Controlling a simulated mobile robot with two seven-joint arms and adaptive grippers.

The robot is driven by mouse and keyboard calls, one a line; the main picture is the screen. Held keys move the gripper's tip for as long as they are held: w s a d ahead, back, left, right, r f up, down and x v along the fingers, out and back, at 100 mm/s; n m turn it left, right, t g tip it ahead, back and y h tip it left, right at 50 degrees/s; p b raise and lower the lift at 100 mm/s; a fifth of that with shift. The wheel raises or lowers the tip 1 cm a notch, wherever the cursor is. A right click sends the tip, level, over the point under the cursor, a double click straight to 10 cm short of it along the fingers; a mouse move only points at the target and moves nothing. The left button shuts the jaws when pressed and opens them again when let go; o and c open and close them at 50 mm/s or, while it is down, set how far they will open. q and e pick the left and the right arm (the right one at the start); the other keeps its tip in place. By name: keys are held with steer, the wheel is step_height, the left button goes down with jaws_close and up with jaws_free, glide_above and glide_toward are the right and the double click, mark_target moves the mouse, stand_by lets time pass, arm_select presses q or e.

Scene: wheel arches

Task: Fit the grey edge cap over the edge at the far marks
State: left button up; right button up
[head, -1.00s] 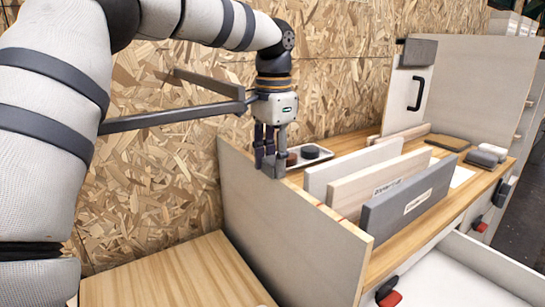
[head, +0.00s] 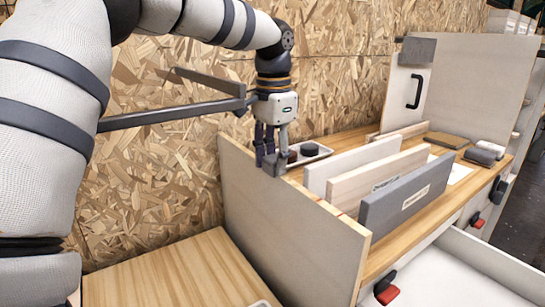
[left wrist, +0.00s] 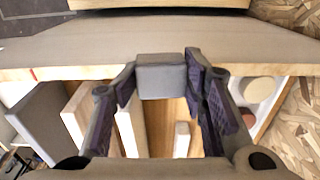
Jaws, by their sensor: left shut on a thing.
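My left gripper (head: 272,160) is shut on the grey edge cap (left wrist: 161,76), a small block between both fingers in the left wrist view. In the head view the cap (head: 277,167) is at the top edge of the pale upright panel (head: 290,215), toward its wall end. In the left wrist view the cap overlaps the panel's edge (left wrist: 75,72); I cannot tell whether it is seated on it or just above. A small red mark (left wrist: 33,74) shows on the edge, well left of the cap. Marks at the cap are not visible. My right gripper is not in view.
Several upright boards stand beside the panel, including a white one (head: 345,165) and a grey one (head: 408,200). A tray with a dark round thing (head: 309,149) lies behind the gripper. The chipboard wall (head: 180,165) is close on the left. An open white drawer (head: 450,275) is at front right.

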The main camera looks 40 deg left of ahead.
arm_select(q)
step_height(320, 180, down, 2)
steer(key=shift+s+a+f+g, duration=0.1)
steer(key=shift+s+f+g, duration=0.05)
steer(key=shift+g, duration=0.15)
steer(key=shift+c, duration=0.3)
steer(key=o, duration=1.1)
steer(key=shift+f, duration=0.1)
steer(key=shift+w+a, duration=0.2)
steer(key=shift+w, duration=0.05)
steer(key=shift+r, duration=0.25)
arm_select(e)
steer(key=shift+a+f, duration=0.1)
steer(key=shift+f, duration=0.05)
arm_select(q)
steer(key=shift+r, duration=0.2)
steer(key=shift+r, duration=0.2)
step_height(320, 180, up, 12)
steer(key=shift+d, duration=0.2)
steer(key=shift+f, duration=0.15)
